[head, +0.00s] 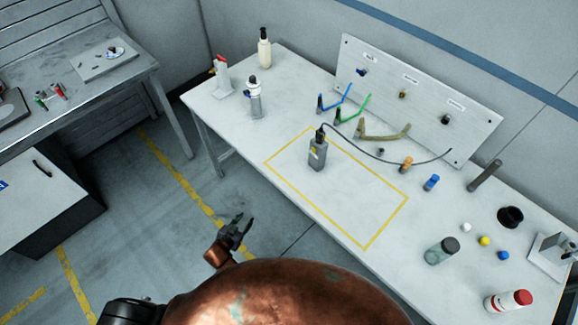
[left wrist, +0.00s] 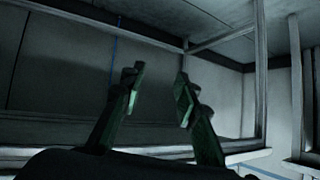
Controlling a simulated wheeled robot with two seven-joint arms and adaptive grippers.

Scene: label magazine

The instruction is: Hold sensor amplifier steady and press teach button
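The sensor amplifier appears to be the small dark grey box (head: 318,154) standing upright inside the yellow taped rectangle on the white table (head: 290,200). A dark cable (head: 385,160) runs from its top towards the board at the back. The teach button is too small to make out. My left gripper (head: 240,227) is over the floor in front of the table, well short of the box. In the left wrist view the left gripper's two fingers (left wrist: 160,88) stand apart with nothing between them. My right gripper is not in view.
Behind the box stand a blue holder (head: 336,98), a green one (head: 354,110) and a tan one (head: 383,133). A grey-lidded jar (head: 441,250) and small coloured caps lie right. The rectangle's front part is clear.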

